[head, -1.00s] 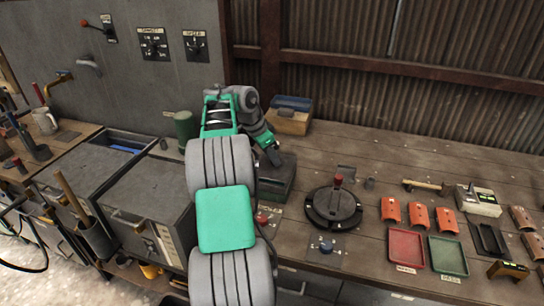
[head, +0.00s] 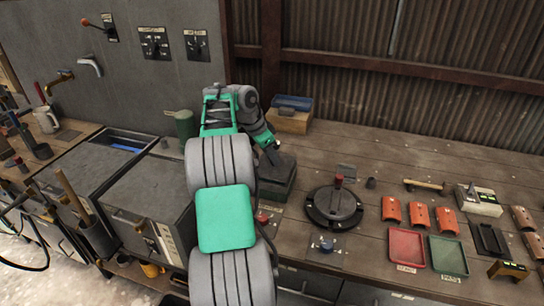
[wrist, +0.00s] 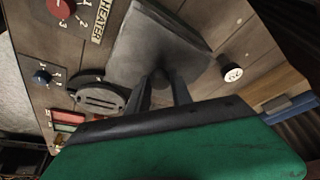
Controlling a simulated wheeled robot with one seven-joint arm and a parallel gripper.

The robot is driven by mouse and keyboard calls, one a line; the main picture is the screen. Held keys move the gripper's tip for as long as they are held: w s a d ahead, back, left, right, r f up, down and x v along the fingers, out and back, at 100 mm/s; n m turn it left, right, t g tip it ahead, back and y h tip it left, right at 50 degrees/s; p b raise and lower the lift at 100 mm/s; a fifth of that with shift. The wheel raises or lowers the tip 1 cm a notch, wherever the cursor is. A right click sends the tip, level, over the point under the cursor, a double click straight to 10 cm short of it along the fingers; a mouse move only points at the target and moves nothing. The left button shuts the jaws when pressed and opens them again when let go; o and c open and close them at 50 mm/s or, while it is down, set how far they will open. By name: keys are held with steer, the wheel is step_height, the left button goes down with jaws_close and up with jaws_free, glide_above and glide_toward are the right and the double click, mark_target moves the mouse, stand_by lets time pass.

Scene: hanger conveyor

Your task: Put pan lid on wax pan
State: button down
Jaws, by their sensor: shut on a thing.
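The pan lid (wrist: 150,38) is a dark grey square plate with a small knob. In the wrist view my gripper (wrist: 160,85) is shut on that knob, and its green palm fills the bottom. In the head view my gripper (head: 271,153) points down at the lid (head: 284,167), which lies over the dark box-like wax pan (head: 275,190). The lid hides the inside of the pan. I cannot tell whether the lid rests fully on the rim. In the wrist view the pan is hidden beneath the lid, beside the HEATER label.
A round black device with a red-topped handle (head: 334,207) stands to the right. A red tray (head: 407,248), a green tray (head: 448,256) and several orange pieces lie farther right. A wooden box with a blue top (head: 290,115) stands behind. The bench's back middle is clear.

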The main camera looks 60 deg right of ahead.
mark_target(264, 168)
steer(key=shift+f+b, duration=0.65)
steer(key=shift+f, duration=0.2)
stand_by(0.6)
steer(key=c, duration=1.4)
jaws_free()
steer(key=o, duration=0.6)
steer(key=p+v, duration=0.2)
steer(key=v, duration=0.5)
steer(key=shift+r+p, duration=0.3)
steer(key=shift+r, duration=0.1)
